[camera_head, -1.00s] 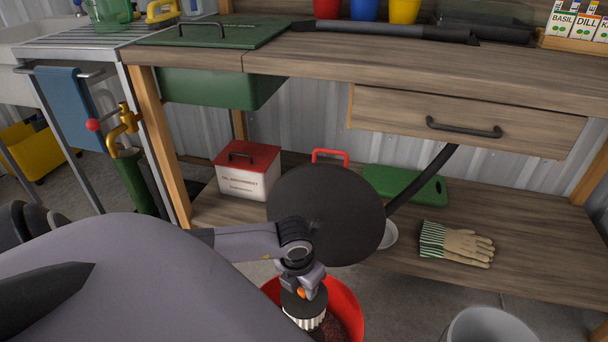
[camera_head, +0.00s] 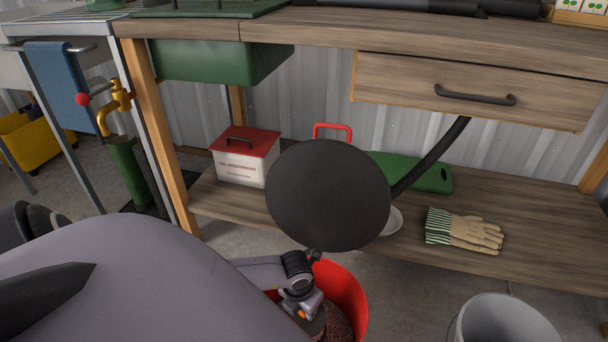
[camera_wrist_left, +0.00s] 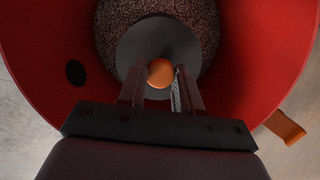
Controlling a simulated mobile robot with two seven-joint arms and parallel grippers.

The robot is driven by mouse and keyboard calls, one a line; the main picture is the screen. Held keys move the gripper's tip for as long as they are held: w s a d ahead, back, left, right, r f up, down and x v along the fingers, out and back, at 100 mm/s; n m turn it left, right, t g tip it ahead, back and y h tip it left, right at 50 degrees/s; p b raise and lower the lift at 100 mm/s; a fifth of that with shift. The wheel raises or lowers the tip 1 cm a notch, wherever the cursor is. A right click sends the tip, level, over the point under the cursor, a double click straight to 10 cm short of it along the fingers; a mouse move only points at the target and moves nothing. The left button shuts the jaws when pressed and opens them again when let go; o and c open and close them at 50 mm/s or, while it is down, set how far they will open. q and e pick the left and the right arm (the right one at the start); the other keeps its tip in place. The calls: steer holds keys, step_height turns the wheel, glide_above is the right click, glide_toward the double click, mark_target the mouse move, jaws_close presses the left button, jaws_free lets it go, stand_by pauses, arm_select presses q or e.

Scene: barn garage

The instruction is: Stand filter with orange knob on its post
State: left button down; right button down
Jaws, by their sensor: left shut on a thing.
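My left gripper (camera_head: 306,316) points down into a red bucket (camera_head: 346,288). In the left wrist view, its two fingers (camera_wrist_left: 158,82) are closed on a round orange knob (camera_wrist_left: 160,71) on top of a dark disc (camera_wrist_left: 150,38), the filter's top. The filter's side is mostly hidden in both views. Brown speckled material (camera_wrist_left: 158,8) shows around the disc inside the bucket wall (camera_wrist_left: 50,45). I cannot make out a post; whether the filter touches the material below is unclear. My right gripper is not in view.
A large black disc (camera_head: 328,195) on a dark tube hangs close above my left gripper. A wooden bench has a low shelf with a red-lidded box (camera_head: 243,160) and gloves (camera_head: 462,230). A grey bucket (camera_head: 505,322) stands at lower right.

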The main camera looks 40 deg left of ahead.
arm_select(q)
steer(key=c, duration=0.8)
jaws_free()
